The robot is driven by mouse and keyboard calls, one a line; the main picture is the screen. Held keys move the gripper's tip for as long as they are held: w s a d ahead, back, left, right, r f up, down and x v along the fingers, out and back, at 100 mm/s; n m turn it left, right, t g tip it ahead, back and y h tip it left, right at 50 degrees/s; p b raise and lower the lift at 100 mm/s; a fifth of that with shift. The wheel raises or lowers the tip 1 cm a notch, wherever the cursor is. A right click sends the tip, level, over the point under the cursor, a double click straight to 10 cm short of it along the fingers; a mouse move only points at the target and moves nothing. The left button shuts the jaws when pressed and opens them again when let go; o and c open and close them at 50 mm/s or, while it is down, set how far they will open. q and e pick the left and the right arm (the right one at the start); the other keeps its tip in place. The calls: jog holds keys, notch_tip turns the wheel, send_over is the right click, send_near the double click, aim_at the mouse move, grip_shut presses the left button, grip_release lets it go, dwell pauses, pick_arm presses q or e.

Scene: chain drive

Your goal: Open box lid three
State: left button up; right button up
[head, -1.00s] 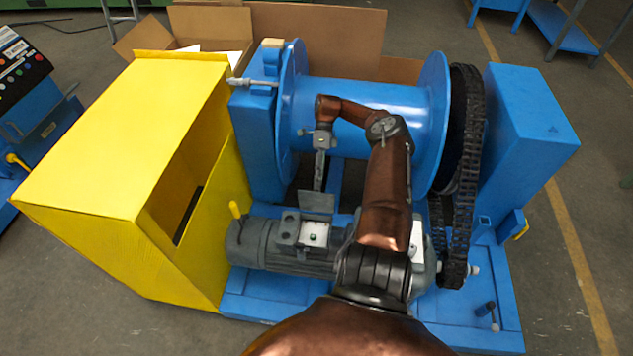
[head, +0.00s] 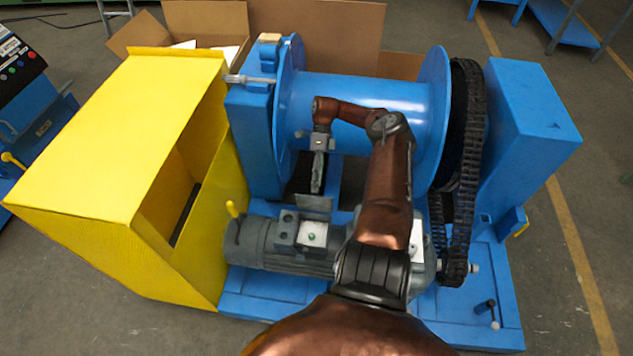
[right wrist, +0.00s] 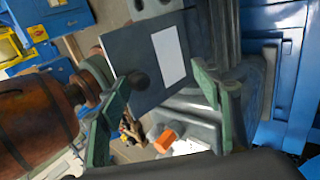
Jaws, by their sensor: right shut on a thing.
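A grey motor (head: 270,245) lies on the blue base in front of the drum. On it is an open box (head: 313,235) with a pale inside and a small green spot. A grey box lid (head: 314,204) stands raised at the box's back edge; no number is readable. In the right wrist view the lid (right wrist: 145,70) shows a white label and a dark round knob. My right gripper (head: 318,188) reaches down to the lid from behind, its fingers (right wrist: 162,100) apart with the lid between them. My left gripper is not in view.
A large yellow housing (head: 110,130) stands at the left. A blue drum (head: 360,100) is behind the motor, with a black chain (head: 465,170) and a blue post (head: 530,120) at the right. My right arm hides part of the motor.

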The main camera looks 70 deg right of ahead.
jog(key=shift+s+f, duration=0.25)
jog(key=shift+f, duration=0.25)
jog(key=shift+d+r, duration=0.35)
jog(key=shift+d, duration=0.05)
jog(key=shift+c, duration=0.7)
jog(key=v, duration=1.1)
jog(key=shift+w+r, duration=0.3)
jog(key=shift+r, duration=0.2)
jog(key=shift+a, duration=0.1)
